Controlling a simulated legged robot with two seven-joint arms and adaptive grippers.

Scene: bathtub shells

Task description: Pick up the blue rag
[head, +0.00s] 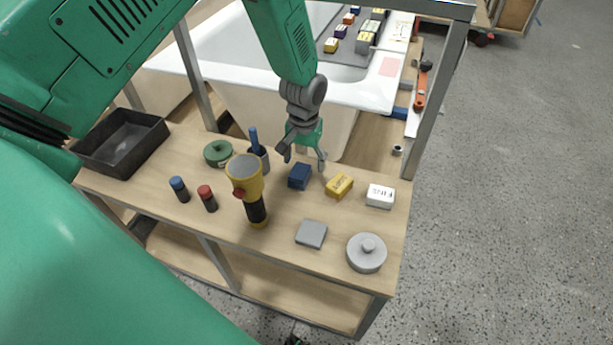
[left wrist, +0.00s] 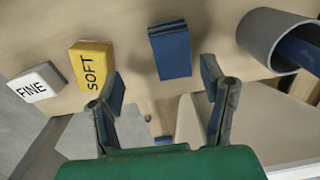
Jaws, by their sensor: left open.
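The blue rag (head: 299,176) is a dark blue, folded block-like piece lying on the wooden bench shelf. In the left wrist view the blue rag (left wrist: 172,52) lies at the top centre, beyond the fingertips. My left gripper (head: 303,160) is above the bench, just behind the rag in the head view, with its fingers pointing down. In the left wrist view my left gripper (left wrist: 161,84) is open and empty, its two fingers apart with the rag roughly in line with the gap. No finger visibly touches the rag. My right gripper is not seen.
A yellow SOFT block (head: 339,186) and white FINE block (head: 380,196) lie right of the rag. A grey cup (left wrist: 262,35) with a blue handle and a yellow flashlight (head: 245,180) stand left. A metal post (head: 440,90) and white tub (head: 225,60) are nearby.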

